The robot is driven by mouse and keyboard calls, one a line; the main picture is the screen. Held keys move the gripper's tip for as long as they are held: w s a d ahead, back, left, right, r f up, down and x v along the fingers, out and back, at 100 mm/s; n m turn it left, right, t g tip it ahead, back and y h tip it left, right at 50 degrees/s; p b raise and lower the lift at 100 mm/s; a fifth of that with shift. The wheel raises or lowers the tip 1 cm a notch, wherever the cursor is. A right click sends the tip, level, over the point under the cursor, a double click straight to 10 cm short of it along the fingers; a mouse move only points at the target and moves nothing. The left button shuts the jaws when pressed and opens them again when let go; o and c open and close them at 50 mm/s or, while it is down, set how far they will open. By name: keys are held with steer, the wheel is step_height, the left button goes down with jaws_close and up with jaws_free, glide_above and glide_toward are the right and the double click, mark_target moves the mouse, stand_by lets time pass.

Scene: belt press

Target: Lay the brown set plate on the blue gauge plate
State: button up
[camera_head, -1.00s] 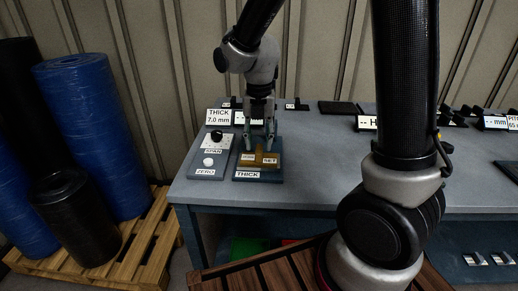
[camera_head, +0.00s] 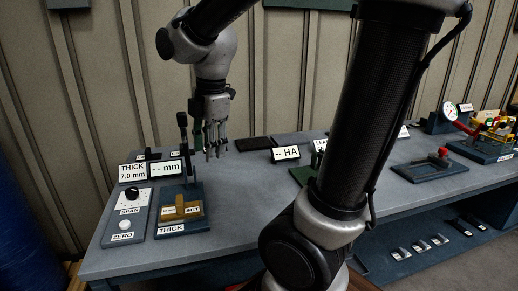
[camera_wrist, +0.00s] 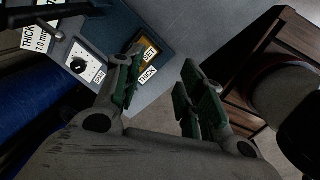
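The brown set plate (camera_head: 179,204), labelled SET, lies on the blue gauge plate (camera_head: 185,227), labelled THICK, at the left end of the bench. The blue plate shows around its edges. In the wrist view the set plate (camera_wrist: 149,50) is partly hidden behind my left finger, with the blue gauge plate (camera_wrist: 136,83) below it. My gripper (camera_head: 215,150) is raised above the bench, to the right of the gauge and clear of the set plate. In the wrist view its fingers (camera_wrist: 160,72) are apart with nothing between them.
A dark gauge post (camera_head: 184,150) rises behind the plates. A panel with a black SPAN knob (camera_head: 132,193) and white ZERO button (camera_head: 125,225) is on the left. Displays (camera_head: 133,171) stand behind it. The bench right of the gauge (camera_head: 245,205) is clear. Other fixtures (camera_head: 435,163) stand farther right.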

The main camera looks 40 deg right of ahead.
steer(key=s+d+m+t, duration=0.1)
steer(key=s+d+m, duration=0.2)
steer(key=s+m, duration=0.3)
steer(key=s+d+r+m+t, duration=0.1)
steer(key=s+d+m, duration=0.3)
steer(key=m, duration=0.8)
steer(key=shift+s+r+m+t, duration=0.3)
steer(key=shift+s+m, duration=0.1)
steer(key=shift+s, duration=0.65)
